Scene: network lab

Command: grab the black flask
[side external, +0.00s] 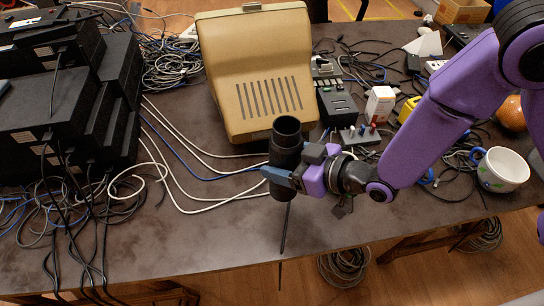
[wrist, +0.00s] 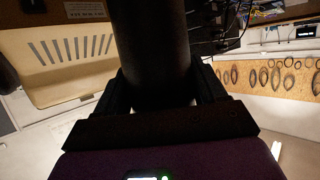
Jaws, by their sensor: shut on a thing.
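The black flask (side external: 286,140) is a dark upright cylinder with an open top, near the middle of the side external view. My gripper (side external: 280,178) reaches in from the right and is shut around its lower part. In the wrist view the flask (wrist: 152,50) fills the upper middle, between the two dark fingers of my gripper (wrist: 160,95). The flask looks upright. I cannot tell for certain whether its base touches the table.
A beige monitor-like case (side external: 255,75) stands right behind the flask. Black boxes (side external: 50,110) are stacked at the left. White and blue cables (side external: 180,165) lie between. A white mug (side external: 501,170) and a small white box (side external: 379,105) are at the right. The table (side external: 190,240) is clear in front.

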